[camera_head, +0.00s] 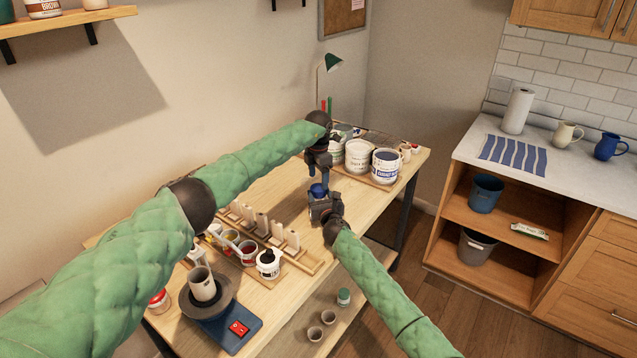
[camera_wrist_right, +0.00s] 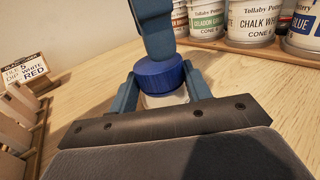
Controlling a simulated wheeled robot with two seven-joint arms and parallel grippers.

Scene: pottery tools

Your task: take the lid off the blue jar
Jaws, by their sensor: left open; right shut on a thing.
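The blue jar shows in the right wrist view as a round blue lid (camera_wrist_right: 160,75) on a pale body (camera_wrist_right: 166,99). The lid is on the jar, and the jar looks upright. My right gripper (camera_wrist_right: 158,98) is shut on the jar's body below the lid; it also shows in the head view (camera_head: 321,199). In the head view the lid (camera_head: 318,188) sits just under my left gripper (camera_head: 319,177). The left gripper is open and points down at the lid. Its finger (camera_wrist_right: 157,32) shows right above the lid; whether it touches is unclear.
Labelled paint tubs, including a white one (camera_head: 358,157) and a cobalt blue one (camera_head: 385,166), stand at the table's back right. A wooden rack (camera_head: 262,226), small jars and a wheel (camera_head: 222,304) with a cup are at front left. Bare tabletop lies right of my grippers.

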